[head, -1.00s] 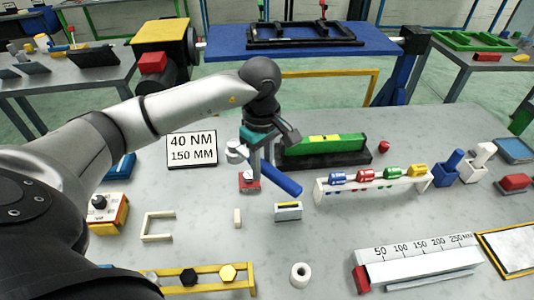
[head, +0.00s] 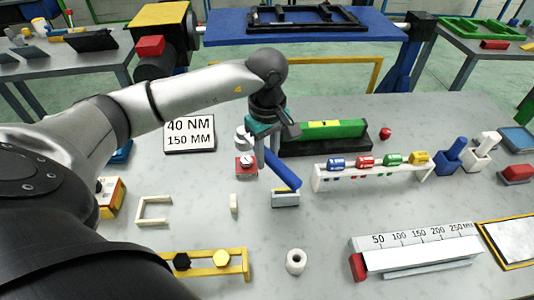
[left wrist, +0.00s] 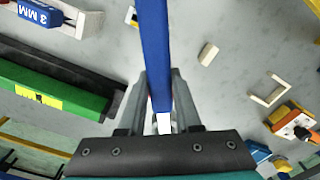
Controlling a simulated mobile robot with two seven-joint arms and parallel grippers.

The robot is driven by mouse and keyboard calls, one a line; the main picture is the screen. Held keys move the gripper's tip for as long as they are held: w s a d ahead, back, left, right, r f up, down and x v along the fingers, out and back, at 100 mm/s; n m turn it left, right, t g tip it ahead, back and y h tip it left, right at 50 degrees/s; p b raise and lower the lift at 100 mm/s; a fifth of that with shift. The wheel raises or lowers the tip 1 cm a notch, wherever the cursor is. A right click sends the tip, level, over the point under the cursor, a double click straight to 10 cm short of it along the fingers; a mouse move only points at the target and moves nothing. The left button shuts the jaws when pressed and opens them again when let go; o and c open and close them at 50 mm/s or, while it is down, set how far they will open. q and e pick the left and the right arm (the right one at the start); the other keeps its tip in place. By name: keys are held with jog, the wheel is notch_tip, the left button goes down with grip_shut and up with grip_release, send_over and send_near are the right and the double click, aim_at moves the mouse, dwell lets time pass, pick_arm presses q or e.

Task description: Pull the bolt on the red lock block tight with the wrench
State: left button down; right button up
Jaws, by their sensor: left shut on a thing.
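The red lock block (head: 245,169) stands on the grey table left of centre in the head view. A pale bolt head (head: 247,160) shows on top of it. My left gripper (head: 268,160) points down just right of the block and is shut on the wrench. The wrench's blue handle (head: 285,172) slants toward the front right in the head view. In the left wrist view the blue handle (left wrist: 156,50) runs up from between the fingers, and a pale shank shows below it. The wrench's head is hidden, so I cannot tell whether it sits on the bolt.
A sign (head: 190,134) reads 40 NM, 150 MM. A small holder (head: 286,199) lies below the handle. A green bar (head: 325,131) is behind, and a rack with coloured sockets (head: 374,172) is to the right. A white ring (head: 296,261) stands in front, with bare table around it.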

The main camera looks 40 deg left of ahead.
pick_arm(q)
jog(key=shift+w+f+b, duration=0.1)
jog(key=shift+f+b, duration=2.15)
jog(key=shift+f, duration=0.4)
jog(key=shift+b, duration=0.45)
jog(key=shift+f+b, duration=0.75)
dwell(0.5)
jog(key=c, duration=1.1)
grip_release()
grip_shut()
